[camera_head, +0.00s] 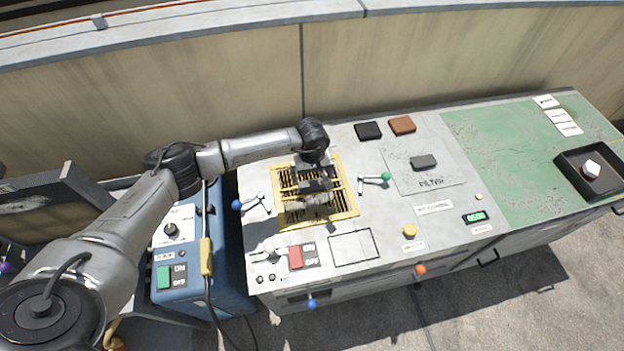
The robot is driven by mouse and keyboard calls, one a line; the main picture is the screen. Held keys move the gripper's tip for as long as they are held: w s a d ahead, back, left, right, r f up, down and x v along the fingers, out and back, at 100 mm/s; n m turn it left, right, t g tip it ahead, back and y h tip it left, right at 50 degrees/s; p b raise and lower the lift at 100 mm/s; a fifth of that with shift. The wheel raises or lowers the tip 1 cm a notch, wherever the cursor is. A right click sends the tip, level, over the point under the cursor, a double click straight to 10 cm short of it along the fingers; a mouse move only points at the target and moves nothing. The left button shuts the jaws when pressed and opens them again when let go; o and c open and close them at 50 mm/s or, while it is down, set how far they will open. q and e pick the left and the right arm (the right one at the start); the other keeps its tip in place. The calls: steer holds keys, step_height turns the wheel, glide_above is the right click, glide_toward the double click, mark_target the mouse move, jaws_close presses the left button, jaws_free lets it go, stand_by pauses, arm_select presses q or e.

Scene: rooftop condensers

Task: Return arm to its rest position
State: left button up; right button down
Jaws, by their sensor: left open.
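My left arm reaches in from the left, and its wrist hangs over the worktop. My left gripper (317,197) points down over a yellow-framed dark grille (349,211). It is open, and I see nothing held in it. The gripper hides the middle of the grille, and I cannot tell whether it touches it. A lever with a blue knob (237,205) stands left of the grille and one with a green knob (385,177) stands right of it. My right gripper is not in view.
A black block (368,131), a brown block (402,125) and a dark grey block (423,162) lie on the worktop. A dark tray (570,172) holds a white piece (592,168) at right. A blue unit (225,250) stands left. The green surface (510,150) is mostly clear.

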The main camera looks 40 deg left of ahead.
arm_select(q)
step_height(320, 180, up, 8)
steer(key=shift+f+p, duration=0.15)
steer(key=shift+p, duration=0.2)
